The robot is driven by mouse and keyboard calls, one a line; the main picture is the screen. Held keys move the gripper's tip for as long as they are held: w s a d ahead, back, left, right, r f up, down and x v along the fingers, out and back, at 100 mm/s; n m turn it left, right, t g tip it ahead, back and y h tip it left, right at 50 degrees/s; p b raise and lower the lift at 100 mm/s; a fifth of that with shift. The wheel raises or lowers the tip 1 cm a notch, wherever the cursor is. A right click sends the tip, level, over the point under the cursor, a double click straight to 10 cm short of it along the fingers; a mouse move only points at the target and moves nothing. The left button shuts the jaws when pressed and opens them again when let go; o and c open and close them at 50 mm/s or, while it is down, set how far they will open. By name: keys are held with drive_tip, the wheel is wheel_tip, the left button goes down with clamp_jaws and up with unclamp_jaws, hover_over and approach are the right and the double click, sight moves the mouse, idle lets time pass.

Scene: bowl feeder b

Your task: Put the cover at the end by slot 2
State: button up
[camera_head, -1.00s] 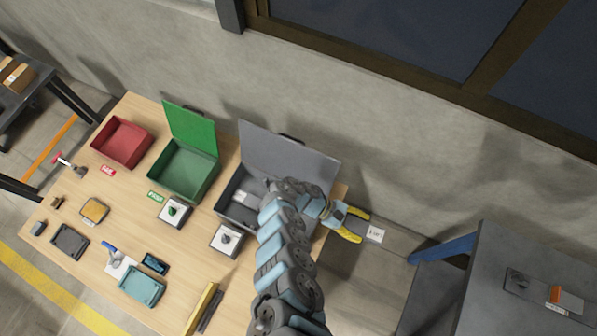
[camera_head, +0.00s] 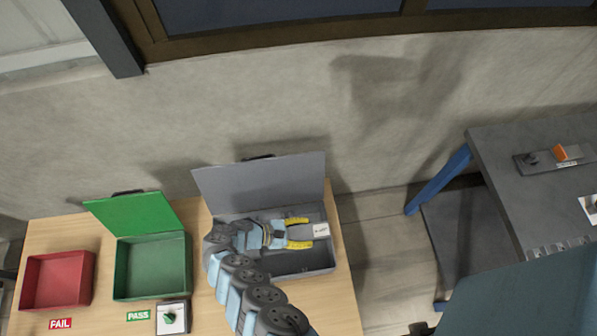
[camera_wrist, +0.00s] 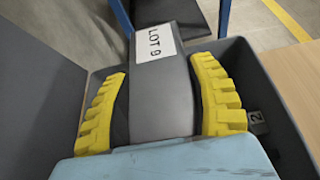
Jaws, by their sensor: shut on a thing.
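My gripper (camera_head: 309,232) has yellow fingers and is shut on a dark grey cover (camera_wrist: 165,100). The cover carries a white label reading LOT 9, which also shows as a pale patch on the cover (camera_head: 320,229) in the head view. My gripper and the cover are over the right part of the open grey box (camera_head: 292,274). My arm hides the left part of the box interior. How far the cover is above the box floor I cannot tell.
The box's grey lid (camera_head: 265,184) stands open behind it. A green box (camera_head: 152,298) and a red box (camera_head: 57,304) stand to the left on the wooden table. A grey table (camera_head: 530,190) is to the right, across a gap.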

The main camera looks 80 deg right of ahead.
sight(304, 238)
drive_tip(key=shift+w+a+f+b, duration=0.1)
drive_tip(key=shift+f+b, duration=1.3)
drive_tip(key=shift+f, duration=0.3)
drive_tip(key=shift+w+f+b, duration=0.1)
drive_tip(key=shift+f+b, duration=1.25)
drive_tip(key=shift+f, duration=0.35)
wheel_tip(304, 238, down, 6)
drive_tip(key=b, duration=0.6)
drive_tip(key=shift+f+b, duration=0.2)
drive_tip(key=shift+b, duration=0.15)
drive_tip(key=shift+f+b, duration=0.5)
drive_tip(key=shift+f, duration=0.1)
drive_tip(key=o, duration=1.3)
drive_tip(key=shift+r, duration=0.15)
